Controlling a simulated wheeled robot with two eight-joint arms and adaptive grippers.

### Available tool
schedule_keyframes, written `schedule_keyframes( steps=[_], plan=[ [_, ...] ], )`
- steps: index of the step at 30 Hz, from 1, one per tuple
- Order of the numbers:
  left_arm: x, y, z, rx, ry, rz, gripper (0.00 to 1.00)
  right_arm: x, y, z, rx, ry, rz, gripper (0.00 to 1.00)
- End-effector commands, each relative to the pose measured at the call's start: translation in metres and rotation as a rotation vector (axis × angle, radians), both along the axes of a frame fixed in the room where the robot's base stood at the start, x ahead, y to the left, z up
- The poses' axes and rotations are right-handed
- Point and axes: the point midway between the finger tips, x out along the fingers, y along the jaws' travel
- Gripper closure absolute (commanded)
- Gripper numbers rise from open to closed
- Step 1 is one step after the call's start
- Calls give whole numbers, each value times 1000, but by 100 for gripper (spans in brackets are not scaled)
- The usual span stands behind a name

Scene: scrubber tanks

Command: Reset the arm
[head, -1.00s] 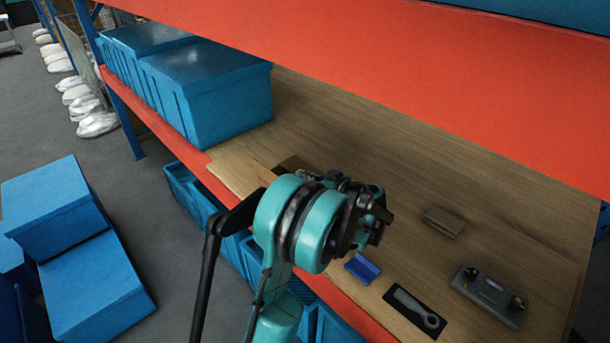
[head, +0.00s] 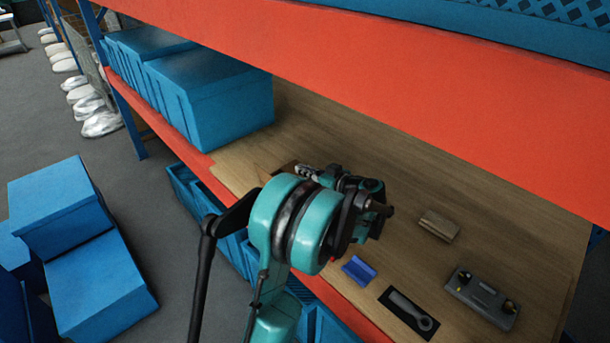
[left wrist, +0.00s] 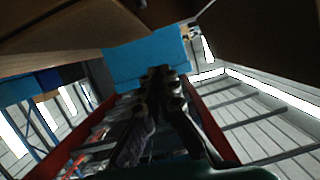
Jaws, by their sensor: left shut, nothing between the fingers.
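My left arm reaches up from the bottom of the head view. My left gripper (head: 374,208) is over the front part of the wooden shelf board (head: 340,135), partly hidden by the teal wrist. In the left wrist view its dark fingers (left wrist: 161,78) lie close together, shut, with nothing seen between them. A blue bin (left wrist: 145,58) shows beyond the fingertips there. My right gripper does not show.
On the board are a blue block (head: 359,270), a wrench on a black mat (head: 408,313), a grey device (head: 482,295) and a brown block (head: 439,226). Large blue bins (head: 210,97) stand at the left. An orange shelf beam (head: 400,85) crosses above.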

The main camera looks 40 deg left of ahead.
Motion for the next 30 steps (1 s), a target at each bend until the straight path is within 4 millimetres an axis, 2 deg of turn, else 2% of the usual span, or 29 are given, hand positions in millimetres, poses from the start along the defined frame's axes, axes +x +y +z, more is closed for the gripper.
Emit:
schedule_keyframes(
  steps=[1,3,10,15,24,28,30],
  plan=[
    [1,-18,4,-2,1,-9,100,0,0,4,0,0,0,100],
    [-1,-35,7,-2,1,-9,100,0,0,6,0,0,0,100],
    [-5,-78,17,-2,1,-6,100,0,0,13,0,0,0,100],
    [-7,-93,19,-1,0,-4,100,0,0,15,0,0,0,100],
    [-9,-97,19,-16,14,-14,100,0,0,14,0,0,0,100],
    [-20,-105,15,-105,101,-86,100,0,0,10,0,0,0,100],
    [-32,-116,9,-187,178,-162,100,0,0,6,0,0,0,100]
  ],
)
